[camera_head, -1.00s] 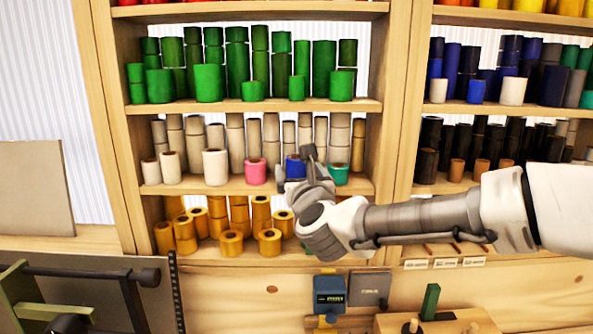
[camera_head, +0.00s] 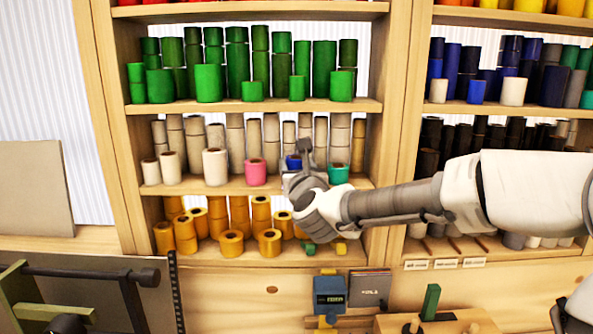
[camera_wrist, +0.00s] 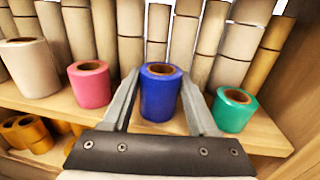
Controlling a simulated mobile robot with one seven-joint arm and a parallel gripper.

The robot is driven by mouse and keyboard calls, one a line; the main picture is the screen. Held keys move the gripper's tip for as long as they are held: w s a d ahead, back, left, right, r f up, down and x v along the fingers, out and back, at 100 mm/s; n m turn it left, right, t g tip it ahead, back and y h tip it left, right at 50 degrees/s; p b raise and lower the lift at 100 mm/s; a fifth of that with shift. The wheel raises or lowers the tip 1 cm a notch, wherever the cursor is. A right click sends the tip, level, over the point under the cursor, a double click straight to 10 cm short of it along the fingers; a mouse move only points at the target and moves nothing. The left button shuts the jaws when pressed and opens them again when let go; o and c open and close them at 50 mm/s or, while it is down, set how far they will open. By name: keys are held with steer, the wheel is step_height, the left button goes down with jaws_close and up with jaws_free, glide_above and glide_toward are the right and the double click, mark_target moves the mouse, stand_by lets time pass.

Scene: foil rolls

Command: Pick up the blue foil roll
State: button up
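The blue foil roll (camera_wrist: 160,95) stands upright on the middle shelf, between a pink roll (camera_wrist: 89,84) on its left and a teal roll (camera_wrist: 233,109) on its right. In the wrist view my gripper (camera_wrist: 162,90) is open, with one finger on each side of the blue roll. Gaps show between the roll and the fingers, more clearly on the right. In the head view my gripper (camera_head: 298,160) is in front of the shelf and hides most of the blue roll (camera_head: 293,162).
Tall beige rolls (camera_wrist: 225,45) stand close behind the blue roll. A white roll (camera_wrist: 27,68) stands farther left. Yellow rolls (camera_head: 231,243) fill the shelf below, and green rolls (camera_head: 209,83) the shelf above. The shelf edge (camera_head: 220,188) runs just under the gripper.

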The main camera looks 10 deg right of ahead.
jaws_close()
